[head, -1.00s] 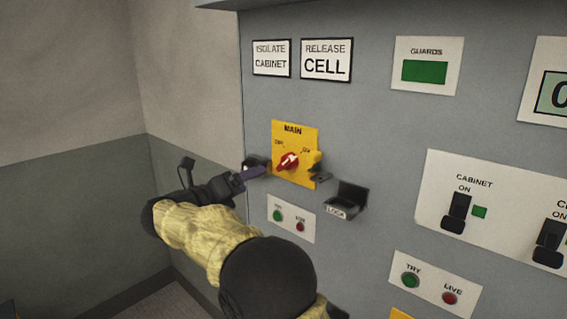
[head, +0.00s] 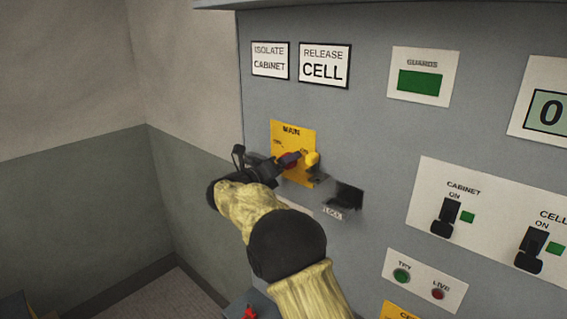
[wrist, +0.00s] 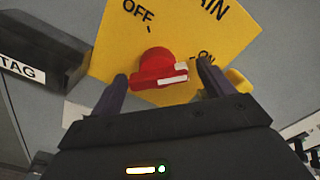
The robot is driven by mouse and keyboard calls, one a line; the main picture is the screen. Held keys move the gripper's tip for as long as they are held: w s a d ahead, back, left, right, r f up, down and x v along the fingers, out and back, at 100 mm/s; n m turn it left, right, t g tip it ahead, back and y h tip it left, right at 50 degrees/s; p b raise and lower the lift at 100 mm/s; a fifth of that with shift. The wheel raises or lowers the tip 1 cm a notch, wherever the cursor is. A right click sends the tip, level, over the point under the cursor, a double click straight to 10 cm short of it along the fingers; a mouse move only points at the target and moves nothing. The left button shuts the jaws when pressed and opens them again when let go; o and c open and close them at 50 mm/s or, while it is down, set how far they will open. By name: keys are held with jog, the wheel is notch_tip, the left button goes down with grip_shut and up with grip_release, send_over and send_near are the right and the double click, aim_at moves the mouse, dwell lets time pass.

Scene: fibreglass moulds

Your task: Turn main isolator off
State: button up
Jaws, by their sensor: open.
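The main isolator is a yellow plate (head: 287,135) on the grey cabinet, marked MAIN. Its red rotary knob (wrist: 155,66) sits in the middle of the plate in the wrist view, with a white stripe on its handle pointing toward the ON mark. The OFF mark is at the upper left of the knob there. My gripper (wrist: 162,78) is open, one finger on each side of the knob's handle. I cannot tell whether the fingers touch it. In the head view my gripper (head: 291,160) covers most of the knob.
A yellow tab (head: 312,159) sticks out at the plate's right edge. A black LOCK holder (head: 347,197) projects below right. A TAG holder (wrist: 30,72) is on the left in the wrist view. Cabinet and cell switches (head: 446,217) are farther right.

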jog(key=shift+a, duration=0.1)
jog(key=shift+a+f, duration=0.1)
jog(key=shift+c, duration=0.4)
jog(key=c, duration=0.9)
